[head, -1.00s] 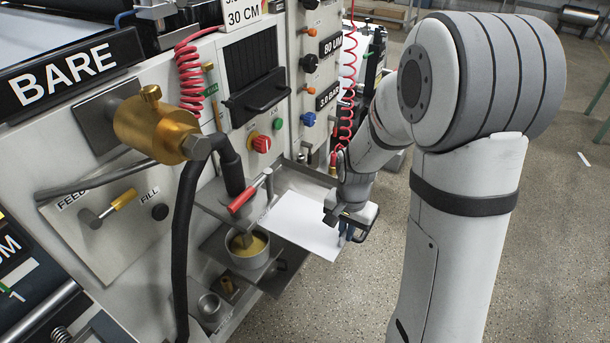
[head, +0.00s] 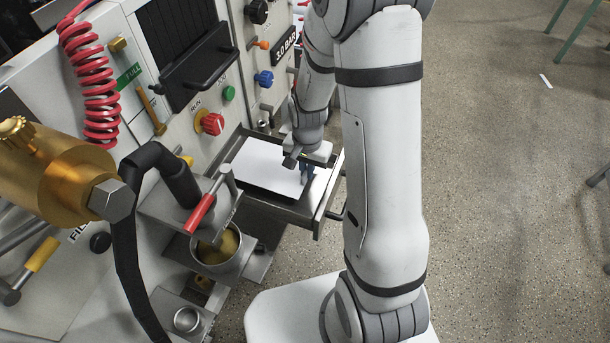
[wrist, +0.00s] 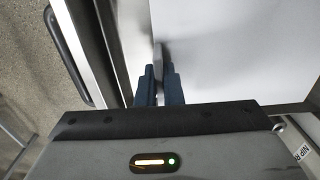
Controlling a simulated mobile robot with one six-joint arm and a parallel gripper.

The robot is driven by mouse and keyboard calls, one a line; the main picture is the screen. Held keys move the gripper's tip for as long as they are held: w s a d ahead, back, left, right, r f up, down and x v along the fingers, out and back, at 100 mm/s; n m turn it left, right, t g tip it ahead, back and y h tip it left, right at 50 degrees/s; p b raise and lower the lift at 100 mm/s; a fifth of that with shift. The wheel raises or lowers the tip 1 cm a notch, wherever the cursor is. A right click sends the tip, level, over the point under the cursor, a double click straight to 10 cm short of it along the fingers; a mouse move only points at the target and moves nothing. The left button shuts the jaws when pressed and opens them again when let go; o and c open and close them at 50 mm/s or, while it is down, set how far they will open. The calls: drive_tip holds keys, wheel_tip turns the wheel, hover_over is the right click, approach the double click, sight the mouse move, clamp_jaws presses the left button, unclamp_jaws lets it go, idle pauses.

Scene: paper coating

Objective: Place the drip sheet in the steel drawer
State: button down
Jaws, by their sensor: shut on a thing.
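The drip sheet (head: 270,167) is a plain white rectangle lying over the inside of the open steel drawer (head: 328,190). In the wrist view the sheet (wrist: 235,50) fills the upper right, and the drawer's front wall (wrist: 93,45) and dark handle run along the left. My gripper (head: 306,176) is at the sheet's right edge, just inside the drawer front. In the wrist view its blue fingers (wrist: 158,70) are close together with the sheet's edge between them. Whether the sheet rests fully on the drawer floor cannot be told.
A pot of yellow-brown liquid (head: 217,247) stands on a shelf below a red-handled valve (head: 201,213), left of the drawer. The machine panel with a red knob (head: 212,124) rises behind. Open floor (head: 510,200) lies to the right.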

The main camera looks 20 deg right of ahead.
drive_tip(key=shift+s+f, duration=0.1)
drive_tip(key=shift+f, duration=1.7)
drive_tip(key=shift+f, duration=0.1)
drive_tip(key=shift+f+b, duration=0.15)
drive_tip(key=shift+b, duration=0.2)
drive_tip(key=c, duration=1.6)
unclamp_jaws()
drive_tip(key=shift+o, duration=0.2)
